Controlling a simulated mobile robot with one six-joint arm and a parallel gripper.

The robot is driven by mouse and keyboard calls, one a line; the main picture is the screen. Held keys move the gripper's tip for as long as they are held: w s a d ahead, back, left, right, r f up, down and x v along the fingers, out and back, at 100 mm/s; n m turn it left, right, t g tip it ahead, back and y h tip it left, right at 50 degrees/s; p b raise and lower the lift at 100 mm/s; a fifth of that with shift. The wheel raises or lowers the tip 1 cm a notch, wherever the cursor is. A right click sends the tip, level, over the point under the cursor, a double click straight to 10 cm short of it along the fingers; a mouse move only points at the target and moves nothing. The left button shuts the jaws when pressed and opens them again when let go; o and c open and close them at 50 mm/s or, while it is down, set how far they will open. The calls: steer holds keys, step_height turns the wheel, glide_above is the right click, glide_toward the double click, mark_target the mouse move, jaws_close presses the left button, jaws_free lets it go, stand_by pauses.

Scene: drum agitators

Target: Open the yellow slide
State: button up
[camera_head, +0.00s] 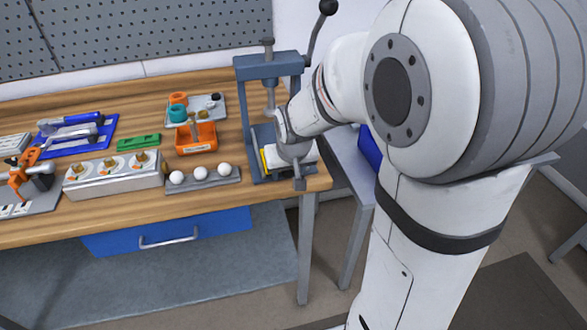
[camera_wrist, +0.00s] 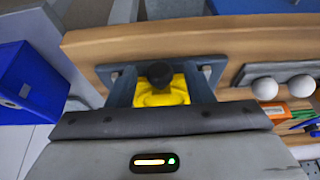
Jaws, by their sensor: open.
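The yellow slide (camera_head: 266,160) shows as a small yellow patch low in the blue-grey press (camera_head: 269,66), at the right end of the bench. My gripper (camera_head: 298,182) is at the front of the press and hides much of the slide. In the wrist view the yellow slide (camera_wrist: 172,96) shows with a round black knob (camera_wrist: 160,74) over it. Dark blue-grey bars stand on both sides of the yellow part; I cannot tell whether they are fingers or press parts. My gripper is open. Contact with the knob cannot be made out.
A rack with white balls (camera_head: 198,178) lies left of the press. An orange holder (camera_head: 196,138) and a metal block with several tips (camera_head: 114,175) stand farther left. A blue bin (camera_wrist: 28,82) is on the side away from the balls. The press posts stand close to my gripper.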

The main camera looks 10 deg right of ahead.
steer(key=v, duration=0.7)
steer(key=shift+r, duration=0.3)
steer(key=shift+s, duration=0.15)
steer(key=s+d+g+p, duration=0.1)
steer(key=s+d, duration=0.1)
steer(key=s, duration=1.4)
steer(key=shift+r+g, duration=0.2)
steer(key=shift+g, duration=0.2)
